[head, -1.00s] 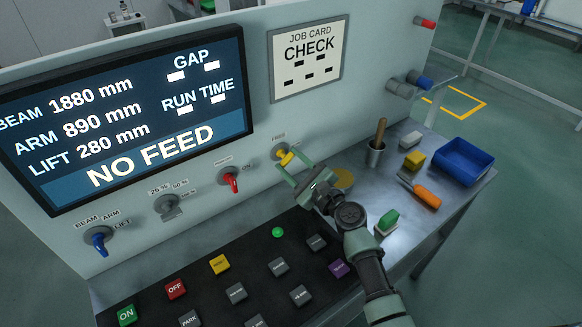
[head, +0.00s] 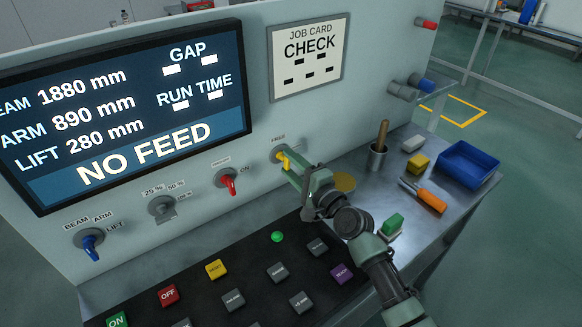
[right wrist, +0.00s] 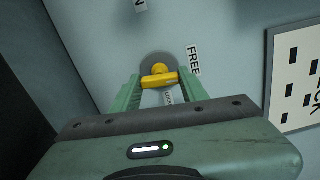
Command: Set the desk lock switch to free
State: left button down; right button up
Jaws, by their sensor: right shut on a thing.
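The desk lock switch is a yellow handle (head: 284,160) on a round grey base on the upright panel, with a FREE label (head: 278,137) above it in the head view. My right gripper (head: 287,166) reaches it from the lower right and is shut on the handle. In the right wrist view the yellow handle (right wrist: 160,81) lies across between the two green fingers (right wrist: 159,90). There the FREE label (right wrist: 193,61) is right of the base, and a LOCK label (right wrist: 169,97) shows partly below the handle. Which label the handle points at is unclear. My left gripper is out of view.
A red switch (head: 228,182) is left of the lock switch on the panel. Below lies a black button board (head: 255,262).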

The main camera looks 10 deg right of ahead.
jog(key=shift+n, duration=0.6)
jog(key=o, duration=1.4)
jog(key=shift+s, duration=0.1)
jog(key=v, duration=0.7)
jog(key=shift+s+d+b, duration=0.15)
jog(key=shift+s+b, duration=0.1)
jog(key=shift+b, duration=0.05)
